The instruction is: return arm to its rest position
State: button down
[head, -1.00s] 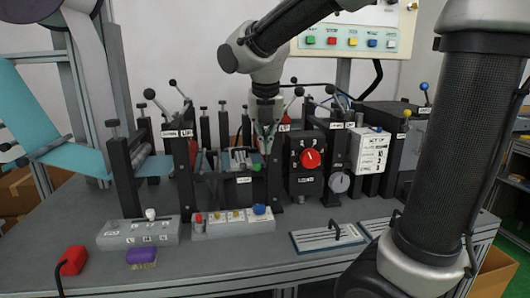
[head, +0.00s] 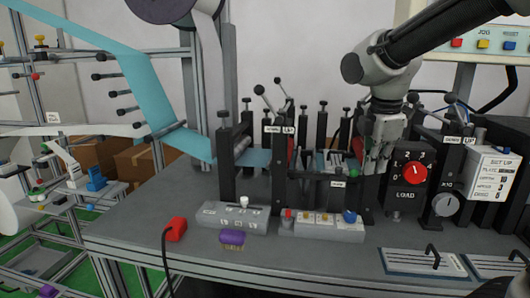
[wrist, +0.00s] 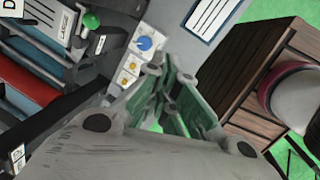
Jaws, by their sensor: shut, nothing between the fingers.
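My gripper (head: 378,160) hangs down in front of the machine on the bench in the head view, just left of the black load box (head: 408,175) with its red dial. It is shut with nothing in it. In the wrist view the gripper (wrist: 170,105) shows its green-lined fingers close together. My arm reaches in from the upper right of the head view, bent at the elbow above the machine.
Machine posts and levers (head: 275,95) crowd around the gripper. Button boxes (head: 322,225), a purple brush (head: 232,240) and a red block (head: 176,229) sit along the bench (head: 290,265).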

jog(key=s+d+m+t, duration=0.1)
jog(key=s+d+m, duration=0.4)
jog(key=s+m, duration=0.3)
jog(key=s+d+m+t+y, duration=0.1)
jog(key=s+d+m, duration=0.3)
jog(key=s+m, duration=0.4)
jog(key=m, duration=0.2)
jog(key=shift+s+d+f+m, duration=0.3)
jog(key=shift+d+f, duration=0.1)
